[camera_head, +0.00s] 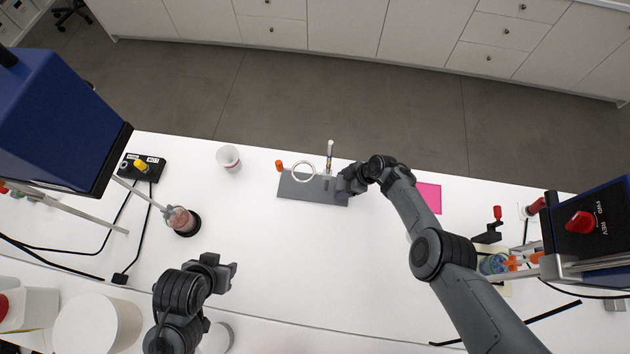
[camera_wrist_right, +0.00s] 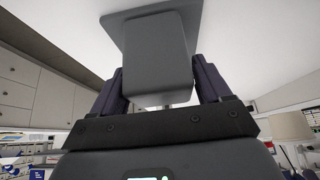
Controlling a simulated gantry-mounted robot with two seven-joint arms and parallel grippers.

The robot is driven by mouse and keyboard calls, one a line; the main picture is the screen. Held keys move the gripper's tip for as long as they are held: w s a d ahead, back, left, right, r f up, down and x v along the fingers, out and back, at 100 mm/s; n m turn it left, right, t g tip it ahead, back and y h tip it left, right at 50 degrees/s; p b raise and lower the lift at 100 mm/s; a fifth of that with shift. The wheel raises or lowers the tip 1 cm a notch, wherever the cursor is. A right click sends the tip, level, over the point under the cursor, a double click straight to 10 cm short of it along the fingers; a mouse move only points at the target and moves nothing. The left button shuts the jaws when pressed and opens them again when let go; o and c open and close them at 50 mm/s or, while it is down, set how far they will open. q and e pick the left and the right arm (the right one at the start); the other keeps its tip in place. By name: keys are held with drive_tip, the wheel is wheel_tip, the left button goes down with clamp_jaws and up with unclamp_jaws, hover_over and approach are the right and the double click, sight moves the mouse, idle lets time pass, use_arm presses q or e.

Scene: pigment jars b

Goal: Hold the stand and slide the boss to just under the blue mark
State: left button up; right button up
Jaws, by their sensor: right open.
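The stand has a flat grey base plate (camera_head: 300,192) on the white bench and an upright pale rod (camera_head: 330,150) with a dark blue band. A white ring (camera_head: 303,171) and an orange knob (camera_head: 279,165) show left of the rod, over the plate. The boss is too small to make out clearly. My right gripper (camera_head: 346,183) is at the plate's right end. In the right wrist view its open fingers stand either side of a grey block (camera_wrist_right: 155,55); firm contact is not clear. My left gripper (camera_head: 222,270) is apart from the stand, nearer the front, seemingly open and empty.
A white cup (camera_head: 229,158) stands left of the stand, and a jar on a dark base (camera_head: 182,220) farther left. A pink sheet (camera_head: 429,197) lies right, beyond my right arm. Blue machines (camera_head: 595,225) flank both sides. Bench between my left gripper and stand is clear.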

drive_tip(key=c, duration=1)
drive_tip(key=shift+s+d+f+b, duration=0.15)
drive_tip(key=shift+f+b, duration=0.15)
drive_tip(key=shift+f, duration=0.1)
idle(0.9)
